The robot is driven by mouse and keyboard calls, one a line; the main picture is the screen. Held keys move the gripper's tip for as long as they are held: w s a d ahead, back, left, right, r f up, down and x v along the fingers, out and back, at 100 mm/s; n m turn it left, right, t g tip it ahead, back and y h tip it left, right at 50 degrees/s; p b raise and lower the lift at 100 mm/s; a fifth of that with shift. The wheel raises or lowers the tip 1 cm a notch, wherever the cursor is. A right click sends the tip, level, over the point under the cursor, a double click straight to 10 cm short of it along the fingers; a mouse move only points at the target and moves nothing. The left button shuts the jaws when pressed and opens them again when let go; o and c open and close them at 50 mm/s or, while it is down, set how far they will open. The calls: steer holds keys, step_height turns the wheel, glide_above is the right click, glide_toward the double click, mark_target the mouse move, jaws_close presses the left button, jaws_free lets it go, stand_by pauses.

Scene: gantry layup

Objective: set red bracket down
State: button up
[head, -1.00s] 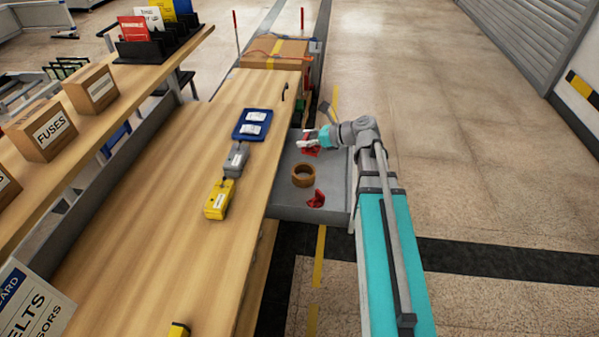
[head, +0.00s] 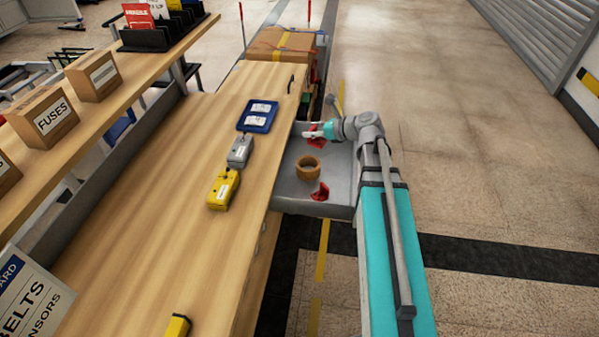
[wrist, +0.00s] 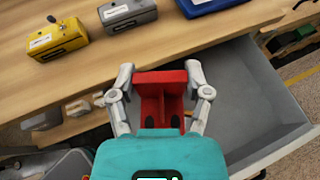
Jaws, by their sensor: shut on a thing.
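My gripper (head: 314,132) is shut on a red bracket (head: 317,142), over the back part of the open grey drawer (head: 338,200) in the head view. In the wrist view, the two grey fingertips of my gripper (wrist: 161,75) hold the red bracket (wrist: 163,90) by its sides. The grey drawer (wrist: 255,85) shows behind and to the right of it. A second red bracket (head: 321,192) lies at the near end of the drawer. I cannot tell how high the held bracket is above the drawer floor.
A brown tape roll (head: 308,168) sits in the drawer between the two brackets. The wooden bench (head: 160,230) on the left carries a yellow device (head: 223,190), a grey device (head: 240,151) and a blue tray (head: 268,116). A cardboard box (head: 283,46) stands beyond.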

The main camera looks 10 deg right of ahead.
steer(key=w+d+f+m+t+h+b, duration=0.4)
steer(key=d+f+m+h+b, duration=0.4)
steer(key=f+m+h+b, duration=0.1)
steer(key=shift+w+d+f+h, duration=0.2)
steer(key=shift+w+f+h, duration=0.1)
steer(key=shift+h, duration=0.1)
